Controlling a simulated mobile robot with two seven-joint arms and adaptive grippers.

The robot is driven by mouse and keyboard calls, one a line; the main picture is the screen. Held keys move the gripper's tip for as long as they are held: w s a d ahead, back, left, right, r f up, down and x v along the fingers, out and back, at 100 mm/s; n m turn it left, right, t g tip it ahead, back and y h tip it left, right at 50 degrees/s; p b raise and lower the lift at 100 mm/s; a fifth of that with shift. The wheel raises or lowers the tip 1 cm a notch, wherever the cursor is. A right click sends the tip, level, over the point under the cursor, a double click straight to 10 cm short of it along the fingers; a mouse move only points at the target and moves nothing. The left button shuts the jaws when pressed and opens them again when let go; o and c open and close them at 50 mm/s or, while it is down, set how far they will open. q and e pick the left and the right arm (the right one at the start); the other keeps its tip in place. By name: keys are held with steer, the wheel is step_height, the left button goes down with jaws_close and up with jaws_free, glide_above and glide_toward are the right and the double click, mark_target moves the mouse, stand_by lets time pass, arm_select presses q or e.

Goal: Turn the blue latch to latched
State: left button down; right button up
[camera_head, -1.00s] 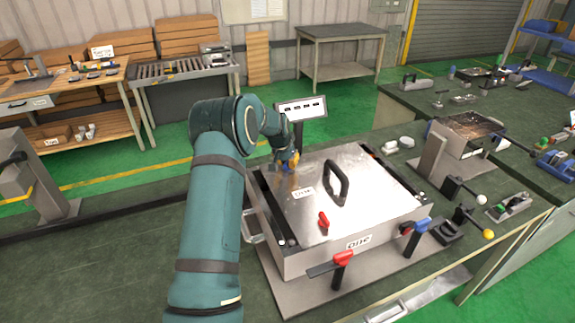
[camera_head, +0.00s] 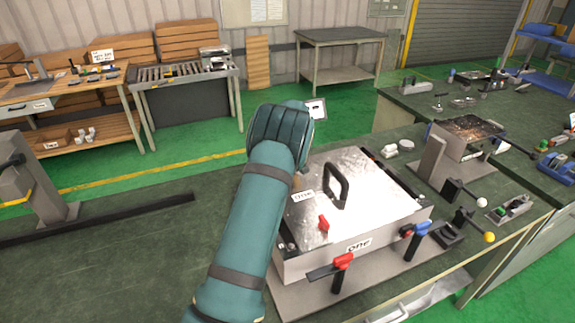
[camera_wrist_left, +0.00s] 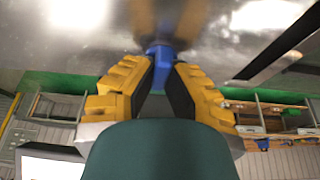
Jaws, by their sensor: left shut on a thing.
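The metal box with a shiny lid (camera_head: 365,195) stands on the bench, with a black handle (camera_head: 335,186) on top. In the left wrist view, the blue latch (camera_wrist_left: 159,50) sits between the yellow-and-black fingers of my left gripper (camera_wrist_left: 160,62), which is shut on it against the shiny lid. In the head view, my teal left arm hides that latch, the gripper and the lid's back left corner. A red latch (camera_head: 323,223) lies near the lid's front edge. My right gripper is not in view.
Levers with a white knob (camera_head: 481,202) and a yellow knob (camera_head: 488,237) are at the right. The bench left of my arm is mostly clear.

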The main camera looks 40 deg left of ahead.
arm_select(q)
steer(key=shift+s+f+n, duration=0.1)
steer(key=shift+f+n, duration=0.1)
steer(key=shift+n, duration=0.3)
steer(key=c, duration=1)
jaws_free()
steer(key=shift+r, duration=0.2)
steer(key=v, duration=1.1)
steer(key=shift+d+r, duration=0.25)
steer(key=shift+r, duration=0.1)
